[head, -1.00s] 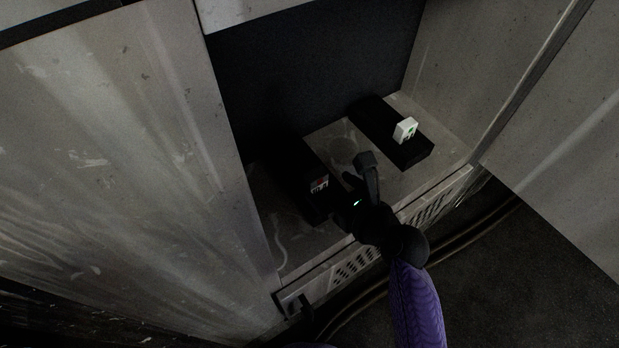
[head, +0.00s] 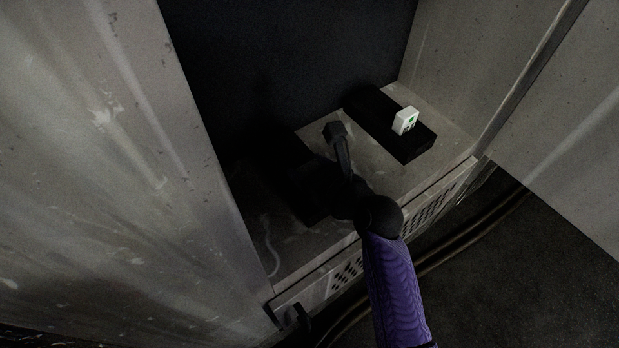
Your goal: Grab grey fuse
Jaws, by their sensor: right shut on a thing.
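My right gripper (head: 328,168) reaches into the open cabinet from the lower right, over the left black socket block (head: 302,208). It is shut on the small grey fuse, which was visible on that block earlier. The dark gripper and deep shadow now hide the fuse, so I cannot tell whether it is still seated in the block. My left gripper is out of view.
The cabinet's side walls and perforated front sill (head: 440,205) bound the space. A thin pale cable (head: 268,248) lies at the left of the cabinet floor.

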